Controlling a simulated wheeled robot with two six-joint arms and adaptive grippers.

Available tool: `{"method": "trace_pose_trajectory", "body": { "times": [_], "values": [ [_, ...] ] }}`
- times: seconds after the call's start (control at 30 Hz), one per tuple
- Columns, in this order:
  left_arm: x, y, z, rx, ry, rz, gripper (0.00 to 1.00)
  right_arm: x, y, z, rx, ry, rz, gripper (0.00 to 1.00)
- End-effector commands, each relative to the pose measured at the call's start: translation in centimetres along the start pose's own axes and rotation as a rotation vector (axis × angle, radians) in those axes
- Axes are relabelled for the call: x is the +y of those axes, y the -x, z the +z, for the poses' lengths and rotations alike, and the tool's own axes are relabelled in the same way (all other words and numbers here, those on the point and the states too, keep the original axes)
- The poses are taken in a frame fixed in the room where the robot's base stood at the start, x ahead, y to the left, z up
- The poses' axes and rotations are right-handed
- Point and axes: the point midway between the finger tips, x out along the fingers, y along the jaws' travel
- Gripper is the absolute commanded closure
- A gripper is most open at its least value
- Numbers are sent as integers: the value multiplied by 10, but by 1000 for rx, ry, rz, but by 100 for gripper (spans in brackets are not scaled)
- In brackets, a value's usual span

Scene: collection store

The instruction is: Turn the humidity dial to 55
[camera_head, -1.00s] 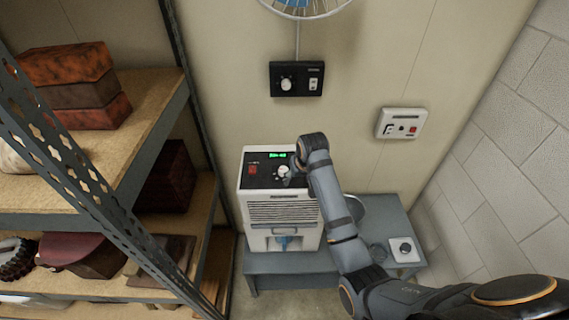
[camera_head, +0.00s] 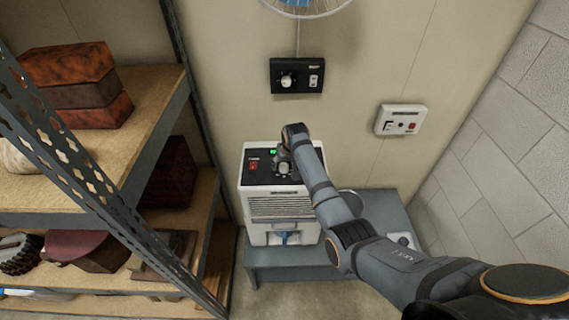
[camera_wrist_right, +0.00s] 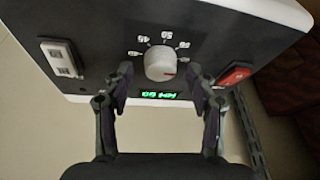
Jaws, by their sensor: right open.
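The humidity dial (camera_wrist_right: 159,66) is a round light-grey knob on the black top panel of a white machine (camera_head: 282,207). My right gripper (camera_wrist_right: 159,82) is open, with one finger on each side of the dial. I cannot tell whether the fingers touch it. In the head view the right gripper (camera_head: 283,160) hangs over the panel. My left gripper is not in view.
A red switch (camera_wrist_right: 235,74) and a pale switch plate (camera_wrist_right: 62,57) flank the dial. The machine stands on a grey bench (camera_head: 262,256). A black wall control (camera_head: 297,75) and a white wall box (camera_head: 400,119) hang behind. Metal shelving (camera_head: 148,150) stands at the left.

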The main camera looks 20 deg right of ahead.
Motion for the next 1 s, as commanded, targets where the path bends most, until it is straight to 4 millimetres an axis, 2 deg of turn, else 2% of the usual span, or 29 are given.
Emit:
{"method": "trace_pose_trajectory", "body": {
  "times": [0.1, 0.37, 0.8, 1.0],
  "values": [
    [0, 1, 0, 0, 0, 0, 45, 0, -8, 1, -1, 0, 0, 43],
    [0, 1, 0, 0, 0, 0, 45, 0, -10, 0, 0, 0, 0, 43],
    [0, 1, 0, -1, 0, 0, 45, 0, -10, 1, 0, 0, 0, 97],
    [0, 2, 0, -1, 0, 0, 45, 1, -10, 0, -1, 16, -6, 97]
  ]
}}
